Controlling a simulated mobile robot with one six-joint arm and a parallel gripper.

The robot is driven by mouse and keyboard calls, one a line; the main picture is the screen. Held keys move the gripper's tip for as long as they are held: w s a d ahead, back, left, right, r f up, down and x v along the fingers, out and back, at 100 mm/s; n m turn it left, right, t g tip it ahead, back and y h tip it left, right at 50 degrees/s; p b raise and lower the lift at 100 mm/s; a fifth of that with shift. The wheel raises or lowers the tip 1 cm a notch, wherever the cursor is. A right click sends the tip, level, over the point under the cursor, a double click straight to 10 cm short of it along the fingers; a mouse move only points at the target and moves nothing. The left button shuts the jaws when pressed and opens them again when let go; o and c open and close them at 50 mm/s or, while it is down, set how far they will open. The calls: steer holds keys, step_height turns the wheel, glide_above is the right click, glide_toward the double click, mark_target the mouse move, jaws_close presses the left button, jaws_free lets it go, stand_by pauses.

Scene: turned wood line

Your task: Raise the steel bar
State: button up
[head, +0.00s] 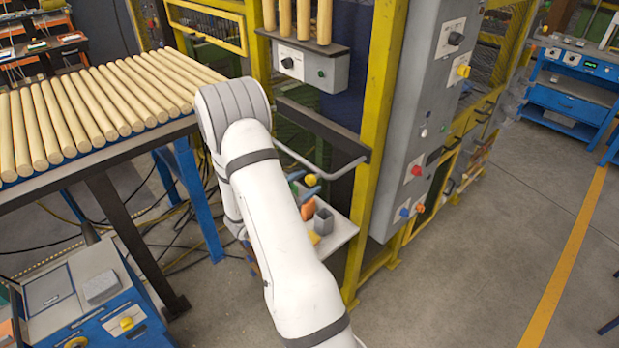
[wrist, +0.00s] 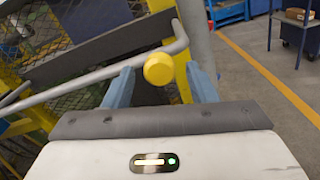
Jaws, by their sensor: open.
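The steel bar (head: 345,168) is a bent grey rod at the yellow-framed machine, below a dark plate. It also crosses the wrist view (wrist: 60,88) from lower left to the upper middle, where it bends. My gripper (wrist: 160,86) is open, with pale blue fingers on either side of a yellow knob (wrist: 158,68). The knob appears in front of the bar; whether they are joined is unclear. In the head view my gripper (head: 304,184) is mostly hidden by my white arm, close to the bar's bend. I cannot tell whether the fingers touch anything.
A table of wooden rods (head: 100,105) stands at left. A grey control panel (head: 425,120) stands right of the bar. Below the bar is a small shelf (head: 342,232) with parts. Open floor lies to the right around a yellow line (head: 570,250).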

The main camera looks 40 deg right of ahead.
steer(key=shift+w+d, duration=0.1)
steer(key=shift+d, duration=1.05)
jaws_close()
